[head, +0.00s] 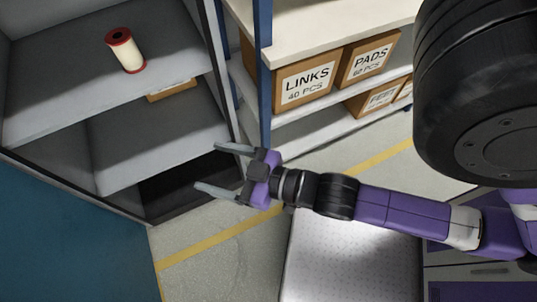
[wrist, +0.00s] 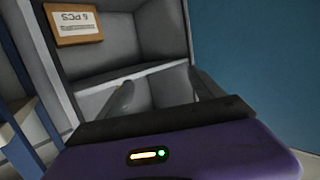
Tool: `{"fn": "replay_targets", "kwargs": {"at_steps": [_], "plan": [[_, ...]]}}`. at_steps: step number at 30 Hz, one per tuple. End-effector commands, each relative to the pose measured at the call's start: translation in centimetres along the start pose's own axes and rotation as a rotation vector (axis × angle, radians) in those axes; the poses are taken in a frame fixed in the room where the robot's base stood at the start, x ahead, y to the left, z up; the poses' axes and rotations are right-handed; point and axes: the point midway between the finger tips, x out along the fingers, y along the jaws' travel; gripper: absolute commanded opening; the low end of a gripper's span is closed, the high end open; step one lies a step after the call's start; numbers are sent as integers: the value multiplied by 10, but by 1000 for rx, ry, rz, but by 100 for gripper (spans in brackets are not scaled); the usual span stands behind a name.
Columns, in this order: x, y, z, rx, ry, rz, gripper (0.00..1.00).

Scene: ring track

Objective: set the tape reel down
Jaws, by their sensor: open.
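The tape reel (head: 126,50) is a cream roll with red end flanges. It stands upright on the upper grey shelf (head: 60,75) of the cabinet at the left of the head view. My gripper (head: 206,169) is open and empty, in front of the cabinet opening, lower and to the right of the reel and well apart from it. In the wrist view my two fingers (wrist: 165,95) point toward the grey cabinet interior with nothing between them. The reel does not show in the wrist view.
A labelled brown box (wrist: 75,24) is in the cabinet and partly shows under the upper shelf in the head view (head: 172,91). A rack with boxes marked LINKS (head: 306,83) and PADS (head: 370,60) stands right of the cabinet. The floor (head: 215,245) in front is clear.

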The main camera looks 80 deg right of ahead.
Motion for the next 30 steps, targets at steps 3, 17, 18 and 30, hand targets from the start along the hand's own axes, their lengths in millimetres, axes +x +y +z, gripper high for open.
{"fn": "replay_targets", "kwargs": {"at_steps": [3,17,18,30], "plan": [[-49,-14,6,1,-39,-58,76],[-123,-22,-4,0,-82,-120,76],[-123,-22,-4,0,-81,-120,76],[-127,-22,-26,0,-81,-120,76]]}}
